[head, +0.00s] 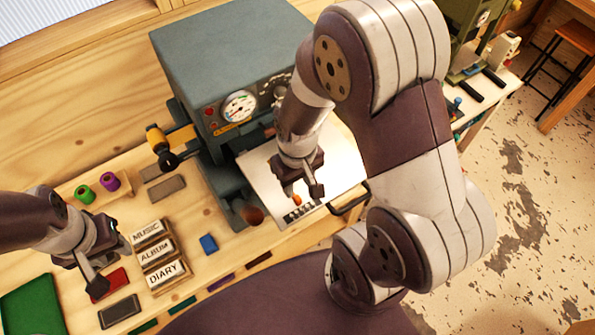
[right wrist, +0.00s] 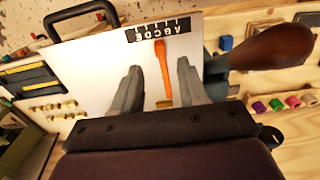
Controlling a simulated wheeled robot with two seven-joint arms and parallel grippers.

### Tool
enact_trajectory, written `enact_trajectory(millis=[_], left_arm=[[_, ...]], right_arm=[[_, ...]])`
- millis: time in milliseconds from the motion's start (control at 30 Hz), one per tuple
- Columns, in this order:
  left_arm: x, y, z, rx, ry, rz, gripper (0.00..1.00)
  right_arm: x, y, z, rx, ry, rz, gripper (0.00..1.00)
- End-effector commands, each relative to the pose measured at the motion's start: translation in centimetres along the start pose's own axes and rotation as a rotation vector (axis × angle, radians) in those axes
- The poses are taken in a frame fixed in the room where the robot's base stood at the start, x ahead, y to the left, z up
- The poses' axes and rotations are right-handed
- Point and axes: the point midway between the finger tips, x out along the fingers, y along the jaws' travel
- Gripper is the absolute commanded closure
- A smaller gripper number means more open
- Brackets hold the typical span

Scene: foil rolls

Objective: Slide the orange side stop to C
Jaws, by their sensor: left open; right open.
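The orange side stop (head: 297,200) is on the pale plate (head: 262,180) of the grey press. In the right wrist view the side stop (right wrist: 163,62) is a long orange bar. Its tip is close to the black lettered scale (right wrist: 137,34), near the middle letters; the exact letter is hard to tell. My right gripper (right wrist: 159,67) is open, with one finger on each side of the bar and visible gaps. In the head view my right gripper (head: 304,190) partly hides the stop. My left gripper (head: 108,263) is open and empty over the bench at left.
The grey press (head: 225,55) with its dial stands behind the plate. A black handle (head: 350,202) sticks out at the plate's right. Blocks reading MUSIC, ALBUM and DIARY (head: 160,252), a blue block (head: 208,244) and foil rolls (head: 84,194) are on the left bench.

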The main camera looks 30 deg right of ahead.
Motion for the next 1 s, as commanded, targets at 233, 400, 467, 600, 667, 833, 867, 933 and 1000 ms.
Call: enact_trajectory(millis=[233,400,467,600,667,833,867,933,1000], left_arm=[[1.0,0.0,0.1,0.0,0.0,0.0,0.6],[1.1,0.0,0.1,0.0,0.0,0.0,0.6],[1.1,0.0,0.1,0.0,0.0,0.0,0.6],[1.1,0.0,0.1,0.0,0.0,0.0,0.6],[1.1,0.0,0.1,0.0,0.0,0.0,0.6],[1.1,0.0,0.1,0.0,0.0,0.0,0.6],[1.1,0.0,0.1,0.0,0.0,0.0,0.6],[1.1,0.0,0.1,0.0,0.0,0.0,0.6],[1.1,0.0,0.1,0.0,0.0,0.0,0.6]], right_arm=[[-5.3,0.0,-0.1,0.0,0.004,0.0,0.57],[-6.5,0.0,0.0,0.0,0.0,0.0,0.57],[-6.6,0.0,0.1,0.0,-0.001,0.0,0.57],[-6.6,0.0,0.0,0.0,-0.001,0.0,0.57],[-6.6,0.0,0.0,0.0,-0.001,0.0,0.57],[-6.6,0.0,0.0,0.0,-0.001,0.0,0.57],[-6.6,0.0,0.0,0.0,-0.001,0.0,0.57],[-6.5,0.0,0.0,0.0,-0.001,0.0,0.57],[-6.5,0.0,0.0,0.0,-0.001,0.0,0.57]])
